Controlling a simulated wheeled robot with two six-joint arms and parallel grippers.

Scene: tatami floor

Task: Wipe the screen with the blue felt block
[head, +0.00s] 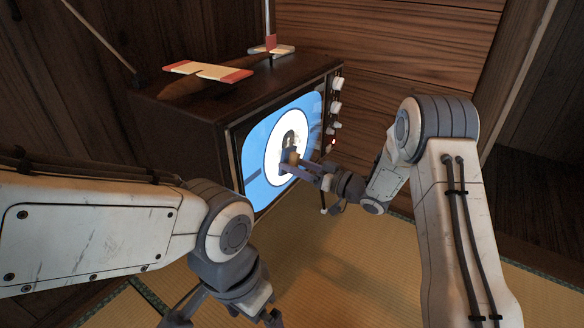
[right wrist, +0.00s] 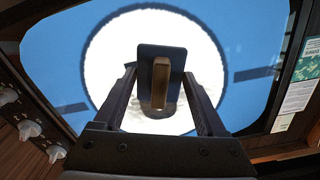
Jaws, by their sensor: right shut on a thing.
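The screen (head: 261,152) of an old television glows blue with a white disc in its middle; it fills most of the right wrist view (right wrist: 250,40). My right gripper (head: 291,163) is in front of the disc, shut on the wooden handle of the blue felt block (right wrist: 151,53). In the right wrist view the block's dark blue plate stands upright between the fingers (right wrist: 163,88), facing the screen. I cannot tell whether the felt touches the glass. My left gripper (head: 228,316) hangs low in front of the television, its fingers spread apart and empty.
The dark wooden television cabinet (head: 180,122) carries a red and cream model plane (head: 210,71) on top. White knobs (head: 336,107) line the screen's right side. A sticker (right wrist: 292,93) is on the frame. Tatami floor (head: 350,262) is clear in front; wooden walls stand behind.

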